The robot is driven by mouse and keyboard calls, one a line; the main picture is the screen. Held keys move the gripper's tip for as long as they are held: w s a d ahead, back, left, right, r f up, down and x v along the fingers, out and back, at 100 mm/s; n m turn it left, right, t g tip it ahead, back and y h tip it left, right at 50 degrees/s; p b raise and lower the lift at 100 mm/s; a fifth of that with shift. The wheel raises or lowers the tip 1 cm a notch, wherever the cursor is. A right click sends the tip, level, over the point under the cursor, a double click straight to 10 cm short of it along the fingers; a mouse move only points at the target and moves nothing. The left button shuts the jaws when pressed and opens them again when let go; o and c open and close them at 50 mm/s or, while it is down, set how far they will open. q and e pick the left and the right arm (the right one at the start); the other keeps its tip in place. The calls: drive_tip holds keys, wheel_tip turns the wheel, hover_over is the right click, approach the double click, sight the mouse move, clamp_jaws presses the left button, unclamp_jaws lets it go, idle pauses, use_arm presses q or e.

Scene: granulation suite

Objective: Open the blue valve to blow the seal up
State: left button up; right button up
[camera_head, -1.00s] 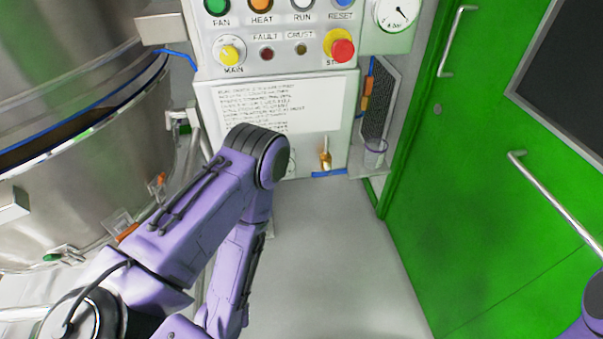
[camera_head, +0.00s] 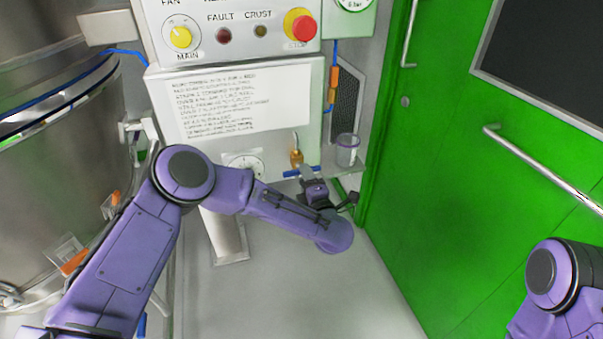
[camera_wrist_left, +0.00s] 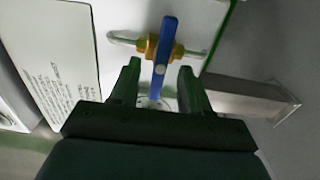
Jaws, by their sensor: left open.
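The blue valve handle (camera_head: 290,173) sits low on the panel below the control box, on a brass valve body (camera_head: 296,157). In the left wrist view the handle (camera_wrist_left: 168,38) lies across the thin pipe (camera_wrist_left: 122,40), roughly at right angles to it. My left gripper (camera_wrist_left: 159,66) is open, with one finger on each side of the handle's near end; I cannot tell whether they touch it. In the head view the gripper (camera_head: 311,184) is at the handle and partly covers it. My right gripper is out of view; only part of that arm shows at lower right.
A printed instruction sheet (camera_head: 240,103) and a partly hidden round gauge (camera_head: 247,161) are on the panel. A clear cup (camera_head: 347,150) hangs just right of the valve. A steel vessel (camera_head: 60,190) stands left, a green door (camera_head: 450,180) right. The floor between is clear.

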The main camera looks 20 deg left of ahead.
use_arm(q)
drive_tip(key=x, duration=0.3)
drive_tip(key=shift+w+a, duration=0.15)
drive_tip(key=shift+w, duration=0.1)
clamp_jaws()
